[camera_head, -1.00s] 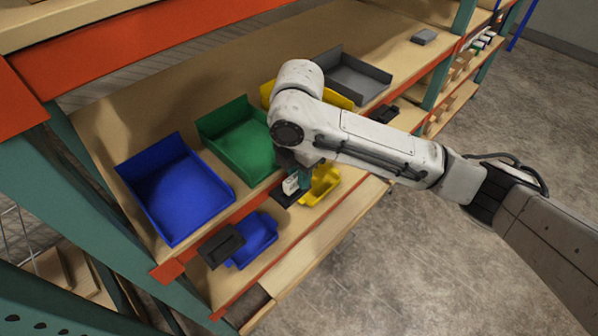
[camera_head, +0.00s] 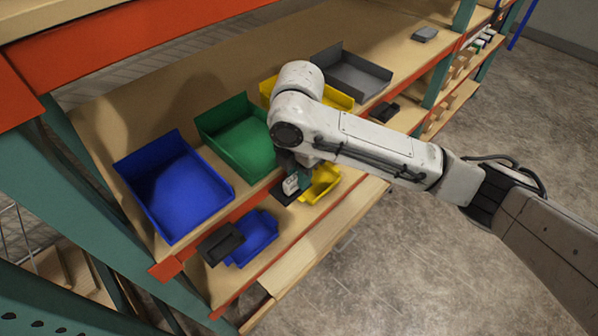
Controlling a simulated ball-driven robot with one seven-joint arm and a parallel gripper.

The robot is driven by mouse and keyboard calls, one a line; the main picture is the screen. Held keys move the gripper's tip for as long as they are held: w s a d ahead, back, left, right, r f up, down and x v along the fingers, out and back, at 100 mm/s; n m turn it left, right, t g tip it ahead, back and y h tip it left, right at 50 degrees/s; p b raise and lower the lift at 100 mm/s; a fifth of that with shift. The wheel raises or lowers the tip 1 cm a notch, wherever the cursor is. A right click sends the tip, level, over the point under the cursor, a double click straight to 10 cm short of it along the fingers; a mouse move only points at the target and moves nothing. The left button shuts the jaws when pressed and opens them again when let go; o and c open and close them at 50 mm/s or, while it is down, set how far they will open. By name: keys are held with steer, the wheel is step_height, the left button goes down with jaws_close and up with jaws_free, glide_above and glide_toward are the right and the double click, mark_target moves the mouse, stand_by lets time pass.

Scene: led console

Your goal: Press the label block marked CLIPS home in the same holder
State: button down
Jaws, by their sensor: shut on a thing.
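My gripper (camera_head: 299,178) is at the shelf's front edge, below the green bin, with its jaws mostly hidden under my arm. It is shut on a small white block (camera_head: 290,184), the label block, whose lettering is too small to read. The block is at a dark holder (camera_head: 284,194) on the front rail, under the green bin. I cannot tell how deep the block sits in it.
A blue bin (camera_head: 180,190), a green bin (camera_head: 238,140), a yellow bin (camera_head: 335,97) and a grey bin (camera_head: 352,75) stand on the upper shelf. Another dark holder (camera_head: 221,243) is at the left, beside a lower blue bin (camera_head: 255,235). A lower yellow bin (camera_head: 322,183) is close by the gripper.

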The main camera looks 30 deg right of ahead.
steer(key=shift+f, duration=0.35)
stand_by(0.7)
steer(key=c, duration=0.9)
jaws_free()
step_height(320, 180, up, 8)
steer(key=shift+f+b, duration=0.25)
steer(key=shift+b, duration=0.15)
